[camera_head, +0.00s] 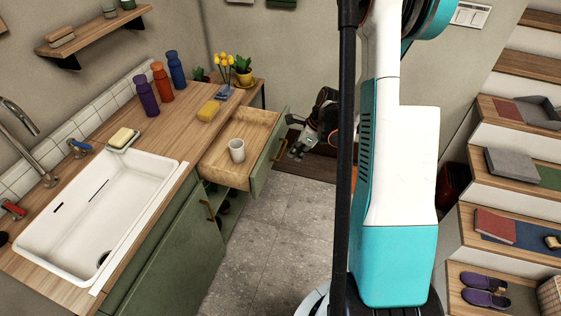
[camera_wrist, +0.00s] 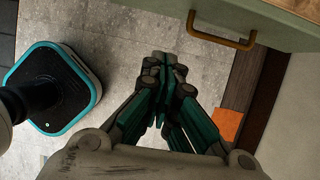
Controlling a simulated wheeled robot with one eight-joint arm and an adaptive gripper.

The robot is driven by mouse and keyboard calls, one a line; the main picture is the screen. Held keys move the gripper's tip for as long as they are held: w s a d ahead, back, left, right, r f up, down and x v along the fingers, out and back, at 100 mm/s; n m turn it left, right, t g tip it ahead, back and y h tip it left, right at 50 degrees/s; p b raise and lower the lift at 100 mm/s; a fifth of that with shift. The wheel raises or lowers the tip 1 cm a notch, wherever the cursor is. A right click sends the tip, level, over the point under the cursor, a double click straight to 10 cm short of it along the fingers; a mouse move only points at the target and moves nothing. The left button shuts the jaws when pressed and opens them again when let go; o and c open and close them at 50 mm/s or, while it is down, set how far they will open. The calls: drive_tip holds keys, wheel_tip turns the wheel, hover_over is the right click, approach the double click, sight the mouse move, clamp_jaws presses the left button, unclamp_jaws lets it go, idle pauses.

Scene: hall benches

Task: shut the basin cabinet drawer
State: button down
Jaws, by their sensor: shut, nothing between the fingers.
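The basin cabinet drawer (camera_head: 262,165) stands pulled out to the right from under the wooden counter, with a green front and a wooden inside. A white cup (camera_head: 237,150) stands upright in it. In the wrist view the drawer's green front (camera_wrist: 288,22) and its brass handle (camera_wrist: 222,37) show at the upper right. My gripper (camera_head: 296,152) is outside the drawer, to the right of its front and apart from it in the head view. In the wrist view my gripper (camera_wrist: 163,60) is shut and empty, with its fingertips together, below and left of the handle.
A white sink (camera_head: 95,215) is set in the counter. Stairs with goods (camera_head: 510,175) rise at the right. Grey floor (camera_head: 270,225) is clear before the cabinet.

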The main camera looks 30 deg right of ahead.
drive_tip(key=w+a+f+b, duration=0.4)
drive_tip(key=w+f, duration=0.2)
drive_tip(key=f, duration=0.3)
drive_tip(key=shift+a+b, duration=0.35)
drive_tip(key=shift+w+f, duration=0.1)
